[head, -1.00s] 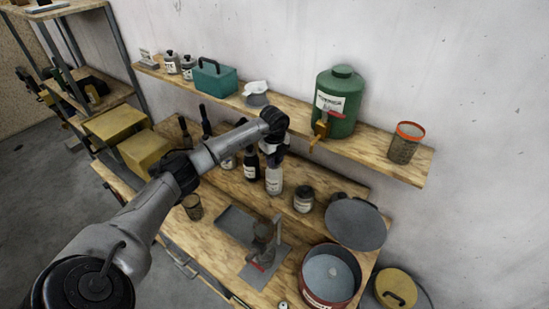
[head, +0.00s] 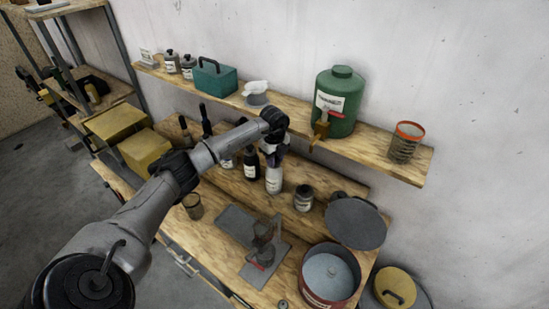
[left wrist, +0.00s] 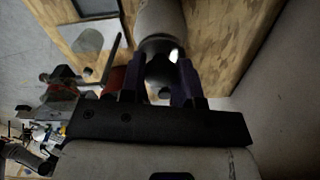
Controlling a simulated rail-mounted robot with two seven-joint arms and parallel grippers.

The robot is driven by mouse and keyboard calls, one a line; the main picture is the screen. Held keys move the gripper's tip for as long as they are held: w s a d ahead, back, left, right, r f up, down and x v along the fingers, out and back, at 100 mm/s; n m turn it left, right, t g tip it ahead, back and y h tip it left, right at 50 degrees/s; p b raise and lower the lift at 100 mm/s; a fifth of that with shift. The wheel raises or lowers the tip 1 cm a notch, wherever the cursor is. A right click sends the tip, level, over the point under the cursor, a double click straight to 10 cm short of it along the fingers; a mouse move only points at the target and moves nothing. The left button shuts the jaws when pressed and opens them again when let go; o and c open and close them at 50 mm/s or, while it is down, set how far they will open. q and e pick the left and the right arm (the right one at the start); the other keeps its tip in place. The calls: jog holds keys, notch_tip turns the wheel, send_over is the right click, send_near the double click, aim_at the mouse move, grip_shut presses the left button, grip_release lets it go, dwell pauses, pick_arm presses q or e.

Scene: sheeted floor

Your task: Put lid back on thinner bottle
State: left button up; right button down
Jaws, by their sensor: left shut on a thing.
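A pale bottle (head: 274,183) with a label too small to read stands upright on the bench, directly below my left gripper (head: 273,160). In the left wrist view the pale bottle (left wrist: 160,16) runs up from between the purple fingers of my left gripper (left wrist: 158,72). The gripper is shut on a dark cap-like piece (left wrist: 157,46) at the bottle's top end. The fingers hide part of it, so I cannot tell whether it is seated on the neck. My right gripper is not in view.
A dark bottle (head: 251,165) stands close on the left, and a dark jar (head: 303,198) on the right. A shelf (head: 380,146) with a green drum (head: 338,100) is behind. A red-rimmed pot (head: 329,274) and a grey disc (head: 356,222) occupy the right end.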

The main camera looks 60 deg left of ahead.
pick_arm(q)
jog(key=o, duration=1.4)
jog(key=shift+o, duration=0.2)
jog(key=shift+r+p, duration=1.5)
jog(key=shift+r, duration=0.35)
jog(key=shift+o, duration=0.6)
jog(key=shift+r+p, duration=1.05)
jog(key=shift+r, duration=0.35)
jog(key=shift+d+r, duration=0.1)
jog(key=shift+r, duration=0.1)
jog(key=shift+c, duration=0.6)
jog(key=shift+w+r+p, duration=0.1)
jog(key=shift+r+p, duration=0.25)
jog(key=shift+f, duration=0.1)
